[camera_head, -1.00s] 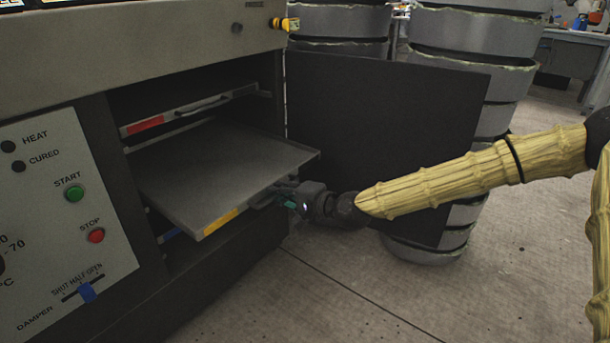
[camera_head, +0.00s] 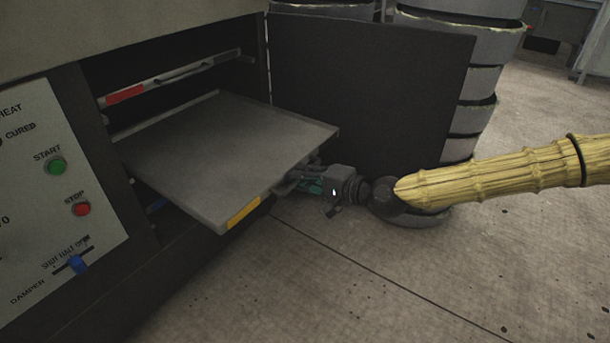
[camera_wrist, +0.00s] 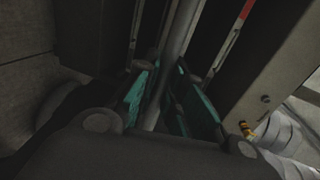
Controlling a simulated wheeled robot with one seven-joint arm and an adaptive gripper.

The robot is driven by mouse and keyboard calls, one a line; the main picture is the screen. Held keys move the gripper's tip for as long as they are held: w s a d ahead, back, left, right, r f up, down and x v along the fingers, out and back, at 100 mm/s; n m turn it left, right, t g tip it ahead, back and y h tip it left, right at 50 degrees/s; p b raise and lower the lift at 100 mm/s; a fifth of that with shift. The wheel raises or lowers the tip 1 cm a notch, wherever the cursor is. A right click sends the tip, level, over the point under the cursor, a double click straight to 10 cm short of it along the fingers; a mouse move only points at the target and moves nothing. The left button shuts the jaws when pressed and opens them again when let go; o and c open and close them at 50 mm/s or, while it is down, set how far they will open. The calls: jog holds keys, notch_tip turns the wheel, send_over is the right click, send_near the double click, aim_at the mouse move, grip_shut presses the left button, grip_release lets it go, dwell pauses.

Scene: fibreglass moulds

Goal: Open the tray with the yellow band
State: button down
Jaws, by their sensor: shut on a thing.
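The tray with the yellow band (camera_head: 228,156) is pulled well out of the dark cabinet and lies level. Its yellow band (camera_head: 243,212) is on the front edge. My gripper (camera_head: 290,182) is at the right part of that front edge, shut on the tray's handle; the handle itself is mostly hidden by the fingers in the head view. In the wrist view, the green-padded fingers (camera_wrist: 160,98) close around a grey bar (camera_wrist: 176,55), which is the handle.
The red-banded tray (camera_head: 178,78) is shut in above. A blue-banded one sits below, mostly hidden. The open dark door (camera_head: 370,90) stands behind my gripper, with stacked grey moulds (camera_head: 480,82) beyond. The control panel (camera_head: 50,190) is at left. Floor in front is clear.

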jog(key=c, duration=1.5)
grip_release()
jog(key=shift+s+a, duration=0.1)
jog(key=shift+d, duration=0.2)
jog(key=shift+s+d, duration=0.15)
jog(key=shift+d, duration=0.05)
jog(key=v, duration=1.1)
jog(key=shift+s, duration=0.2)
jog(key=shift+f, duration=0.1)
